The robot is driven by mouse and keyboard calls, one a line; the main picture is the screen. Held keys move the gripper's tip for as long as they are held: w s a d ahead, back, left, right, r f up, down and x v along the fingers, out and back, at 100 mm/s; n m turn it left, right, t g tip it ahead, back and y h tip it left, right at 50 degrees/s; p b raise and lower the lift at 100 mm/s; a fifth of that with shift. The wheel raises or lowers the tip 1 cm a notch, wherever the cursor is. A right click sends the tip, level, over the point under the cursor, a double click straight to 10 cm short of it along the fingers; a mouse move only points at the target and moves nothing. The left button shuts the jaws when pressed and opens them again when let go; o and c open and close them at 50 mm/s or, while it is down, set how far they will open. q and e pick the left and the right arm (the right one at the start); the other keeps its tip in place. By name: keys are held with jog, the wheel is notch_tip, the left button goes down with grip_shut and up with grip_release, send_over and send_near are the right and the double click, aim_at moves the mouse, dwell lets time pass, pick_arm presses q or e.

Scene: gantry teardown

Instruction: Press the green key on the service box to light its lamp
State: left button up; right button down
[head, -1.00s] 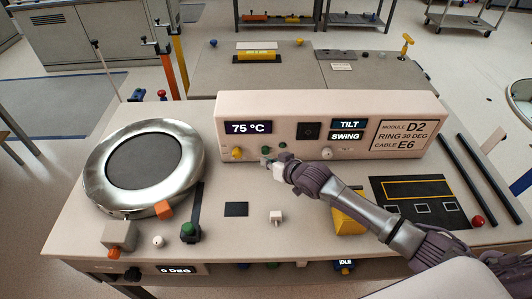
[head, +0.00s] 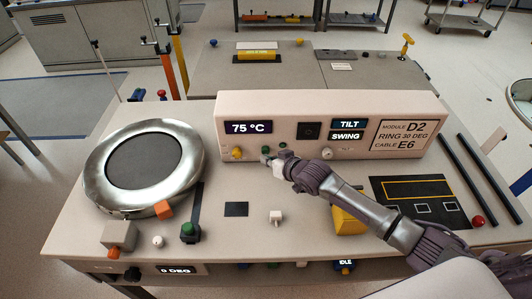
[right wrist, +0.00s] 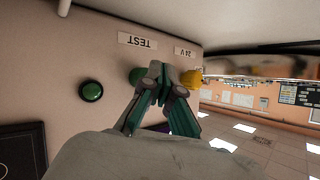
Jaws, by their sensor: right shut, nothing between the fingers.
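The service box (head: 270,110) is a long beige box at the back of the table, with a 75 °C display. On its front are a yellow knob (head: 237,153) and two green round parts, the left (head: 265,149) and the right (head: 283,145). My right gripper (head: 267,160) is shut and empty, its tips at the left green part. In the right wrist view a green part (right wrist: 135,75) under the TEST label is partly hidden by the fingertips (right wrist: 164,82); I cannot tell whether they touch. Another dark green button (right wrist: 91,91) is clear of them. No green glow shows.
A steel ring (head: 100,185) stands at the left of the table. My right arm crosses above the table's right half.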

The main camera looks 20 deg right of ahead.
jog(key=shift+w+d, duration=0.15)
jog(key=shift+w, duration=0.3)
dwell(0.6)
jog(key=shift+s+r+p, duration=0.15)
jog(key=shift+s+p, duration=0.25)
jog(key=shift+s, duration=0.05)
jog(key=shift+s+a+p, duration=0.25)
jog(key=shift+s+p, duration=0.1)
jog(key=shift+s, duration=0.1)
jog(key=shift+s, duration=0.1)
